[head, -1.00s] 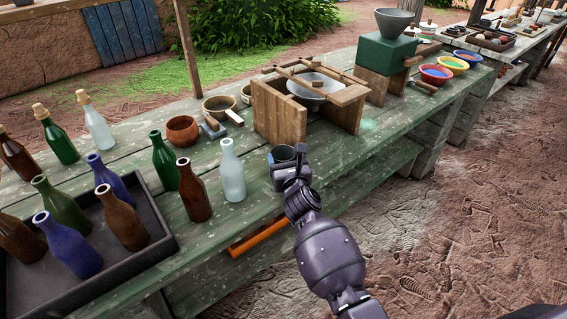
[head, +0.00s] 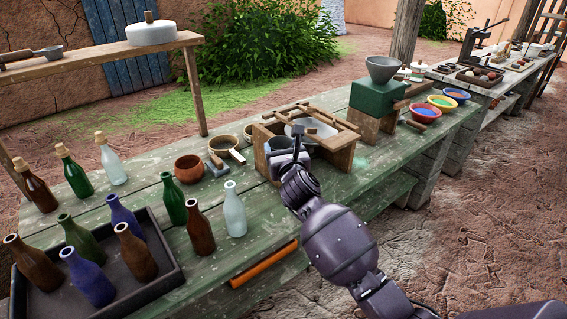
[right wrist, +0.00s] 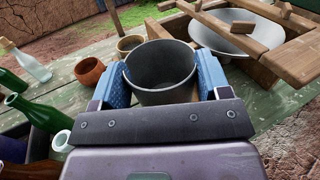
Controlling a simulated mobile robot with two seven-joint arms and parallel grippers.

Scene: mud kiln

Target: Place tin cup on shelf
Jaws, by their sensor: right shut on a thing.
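The tin cup (right wrist: 160,86) is grey and empty, with its mouth up in the right wrist view. My right gripper (right wrist: 163,78) is shut on it, with a blue finger pad on each side. In the head view the cup (head: 281,143) and right gripper (head: 287,157) are in front of the wooden frame, above the green table. A raised wooden shelf (head: 95,56) stands behind the table at upper left, carrying a white lidded round pot (head: 151,34) and a ladle (head: 35,54). Its middle and near edge are bare. My left gripper is out of view.
Several glass bottles (head: 235,210) and a dark tray (head: 168,268) of bottles crowd the table's left. A brown bowl (head: 188,170) and a wooden frame with a basin (head: 330,151) stand mid-table. A post (head: 193,92) supports the shelf's right end.

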